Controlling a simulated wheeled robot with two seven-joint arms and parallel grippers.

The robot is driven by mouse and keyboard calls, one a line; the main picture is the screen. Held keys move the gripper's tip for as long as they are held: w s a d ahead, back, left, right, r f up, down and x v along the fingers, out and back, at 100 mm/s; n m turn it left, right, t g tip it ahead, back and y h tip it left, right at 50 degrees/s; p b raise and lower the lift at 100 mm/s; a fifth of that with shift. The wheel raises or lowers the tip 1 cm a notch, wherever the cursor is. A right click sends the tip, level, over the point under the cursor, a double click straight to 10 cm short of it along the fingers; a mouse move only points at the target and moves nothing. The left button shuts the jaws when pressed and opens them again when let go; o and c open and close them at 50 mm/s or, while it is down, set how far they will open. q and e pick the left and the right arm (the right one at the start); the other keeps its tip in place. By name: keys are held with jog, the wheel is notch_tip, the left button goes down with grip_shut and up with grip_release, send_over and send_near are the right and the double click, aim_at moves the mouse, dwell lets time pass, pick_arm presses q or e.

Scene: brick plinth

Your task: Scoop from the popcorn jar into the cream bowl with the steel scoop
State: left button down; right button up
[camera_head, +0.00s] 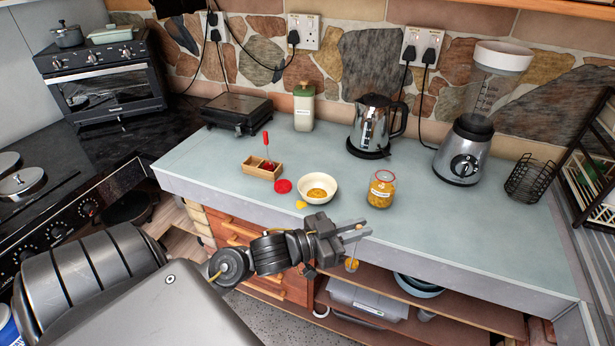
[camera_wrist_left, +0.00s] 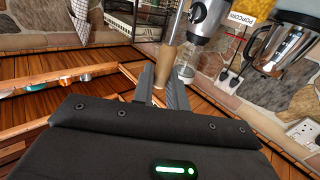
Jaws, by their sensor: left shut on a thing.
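The popcorn jar (camera_head: 381,189) is a clear jar of yellow-orange kernels on the counter, with no lid on it; its label (camera_wrist_left: 243,18) shows in the left wrist view. The cream bowl (camera_head: 331,182) stands to its left with yellow kernels in it. My left gripper (camera_head: 355,231) is shut on the handle of the steel scoop (camera_head: 351,264), in front of the jar and bowl near the counter's front edge. The scoop's head hangs below the fingers and looks yellow inside. In the left wrist view the wooden handle (camera_wrist_left: 172,50) stands between the fingers. My right gripper is out of view.
A red lid (camera_head: 283,186) and a small yellow thing (camera_head: 301,204) lie left of and in front of the bowl. A wooden box (camera_head: 262,168) with a red-handled tool is farther left. A kettle (camera_head: 375,125) and blender (camera_head: 464,150) stand behind.

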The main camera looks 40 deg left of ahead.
pick_arm(q)
jog(key=w+a+r+n+t+y+p, duration=0.1)
jog(key=w+a+r+p, duration=0.25)
jog(key=w+a, duration=0.2)
jog(key=w+a+r+n+y+p, duration=0.1)
jog(key=w+a+r+y+p, duration=0.1)
jog(key=w+a+r+p, duration=0.25)
pick_arm(e)
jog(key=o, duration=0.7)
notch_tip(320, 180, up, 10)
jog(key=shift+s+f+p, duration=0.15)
jog(key=shift+p, duration=0.15)
pick_arm(q)
jog(key=w+a+y+p, duration=0.1)
jog(key=w+a+p, duration=0.1)
jog(key=a, duration=0.5)
jog(key=w+a+f+n+y+p, duration=0.1)
jog(key=a+p, duration=0.1)
jog(key=a, duration=0.6)
jog(key=shift+w+f+t, duration=0.15)
jog(key=shift+w+t, duration=0.25)
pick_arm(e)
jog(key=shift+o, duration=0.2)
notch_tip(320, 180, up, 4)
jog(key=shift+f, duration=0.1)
pick_arm(q)
jog(key=shift+d, duration=0.1)
